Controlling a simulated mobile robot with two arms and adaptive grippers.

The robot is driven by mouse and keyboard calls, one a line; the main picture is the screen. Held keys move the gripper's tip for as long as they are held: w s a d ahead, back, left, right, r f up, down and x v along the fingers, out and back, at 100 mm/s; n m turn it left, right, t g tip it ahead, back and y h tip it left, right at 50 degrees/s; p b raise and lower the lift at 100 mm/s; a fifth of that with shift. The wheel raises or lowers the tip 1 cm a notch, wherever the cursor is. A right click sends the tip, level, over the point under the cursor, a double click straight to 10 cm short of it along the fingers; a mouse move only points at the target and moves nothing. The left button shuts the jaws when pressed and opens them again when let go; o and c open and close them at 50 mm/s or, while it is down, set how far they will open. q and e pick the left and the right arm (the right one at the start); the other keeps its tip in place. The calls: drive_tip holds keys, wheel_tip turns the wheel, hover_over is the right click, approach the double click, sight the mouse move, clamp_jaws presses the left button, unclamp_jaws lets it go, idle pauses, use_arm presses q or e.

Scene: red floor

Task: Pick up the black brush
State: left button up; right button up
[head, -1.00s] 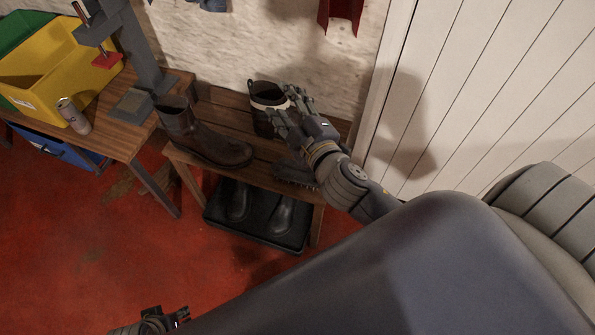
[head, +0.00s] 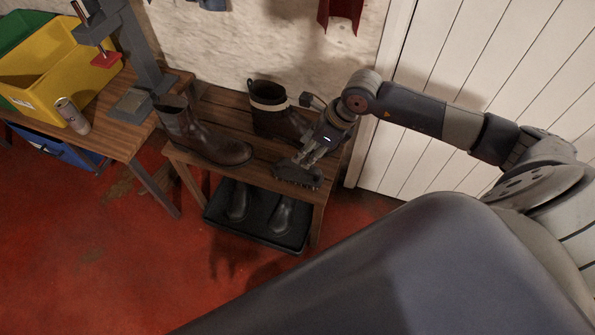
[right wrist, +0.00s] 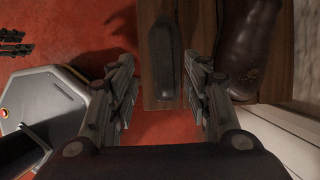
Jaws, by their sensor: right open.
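The black brush (head: 298,174) lies on the right end of the wooden bench (head: 232,117). In the right wrist view the brush (right wrist: 164,58) is long and dark, seen from above on the brown slats. My right gripper (head: 308,156) is above and just behind it, pointing down. In the right wrist view its two fingers are spread wide and empty (right wrist: 162,78), one to each side of the brush's line. I cannot tell how much height lies between them.
Two boots stand on the bench: one brown boot (head: 205,143) at the left, another (head: 275,112) behind my right gripper. A black tray (head: 256,231) with dark boots sits below. A wooden table (head: 121,137) with a yellow bin (head: 38,68) stands left.

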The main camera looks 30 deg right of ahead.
sight(296, 165)
drive_tip(key=f, duration=0.2)
drive_tip(key=w+f, duration=0.1)
drive_tip(key=f, duration=0.1)
drive_tip(key=shift+w+a+f+b, duration=0.1)
drive_tip(key=shift+f+b, duration=0.05)
drive_tip(key=shift+b, duration=0.15)
drive_tip(key=shift+b+x, duration=0.45)
drive_tip(key=shift+x, duration=2.7)
use_arm(q)
drive_tip(key=w+r, duration=0.1)
drive_tip(key=r, duration=0.1)
drive_tip(key=w+r, duration=0.1)
drive_tip(key=r, duration=0.1)
drive_tip(key=shift+w+d+r, duration=0.15)
drive_tip(key=shift+w, duration=0.05)
use_arm(e)
drive_tip(key=shift+c, duration=0.2)
clamp_jaws()
